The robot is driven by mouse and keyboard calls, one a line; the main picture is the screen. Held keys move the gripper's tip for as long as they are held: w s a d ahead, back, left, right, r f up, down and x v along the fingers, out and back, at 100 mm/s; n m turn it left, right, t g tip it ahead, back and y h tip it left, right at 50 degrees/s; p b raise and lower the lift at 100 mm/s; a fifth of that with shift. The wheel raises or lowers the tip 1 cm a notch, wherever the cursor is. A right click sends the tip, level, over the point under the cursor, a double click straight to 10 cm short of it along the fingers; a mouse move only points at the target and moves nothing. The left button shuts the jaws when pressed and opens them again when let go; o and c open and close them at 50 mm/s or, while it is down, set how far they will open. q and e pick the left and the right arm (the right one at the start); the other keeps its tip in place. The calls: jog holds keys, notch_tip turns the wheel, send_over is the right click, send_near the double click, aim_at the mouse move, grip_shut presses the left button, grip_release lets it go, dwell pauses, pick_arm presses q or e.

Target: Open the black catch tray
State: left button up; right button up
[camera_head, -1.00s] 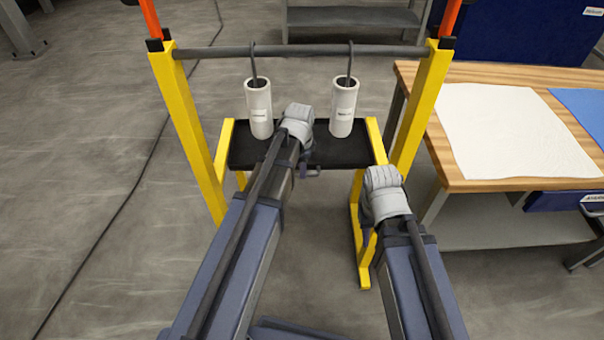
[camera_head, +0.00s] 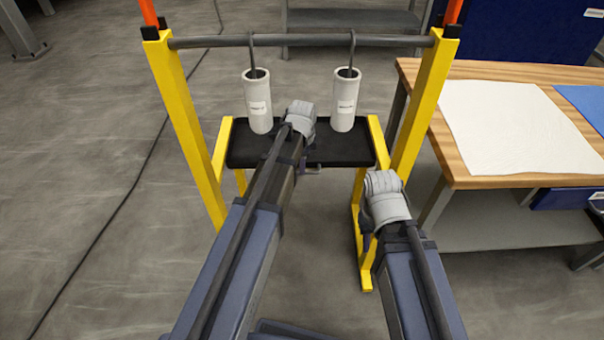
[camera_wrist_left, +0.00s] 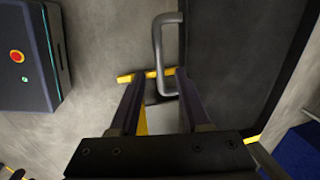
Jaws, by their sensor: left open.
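The black catch tray (camera_head: 345,150) sits level in the yellow frame, under two hanging white cylinders. Its grey bar handle (camera_head: 314,170) is on the near side, partly hidden by my left arm. In the left wrist view the dark tray (camera_wrist_left: 232,60) fills the right, and the handle (camera_wrist_left: 157,45) runs along its edge. My left gripper (camera_wrist_left: 158,77) is open, with one finger on each side of the handle's lower part in the picture; I cannot tell if they touch it. My right wrist is right of the tray, apart from it; its jaws are mostly hidden.
The yellow posts (camera_head: 182,115) and a dark crossbar (camera_head: 300,41) surround the tray. The white filter cylinders (camera_head: 258,105) hang on hooks above it. A wooden workbench (camera_head: 445,150) stands at the right. The floor at the left is open, with a cable across it.

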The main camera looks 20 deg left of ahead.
pick_arm(q)
jog(key=f+b, duration=0.3)
jog(key=f, duration=0.1)
jog(key=shift+w+a, duration=0.1)
jog(key=shift+w, duration=0.25)
jog(key=shift+c, duration=0.3)
grip_shut()
dwell(0.8)
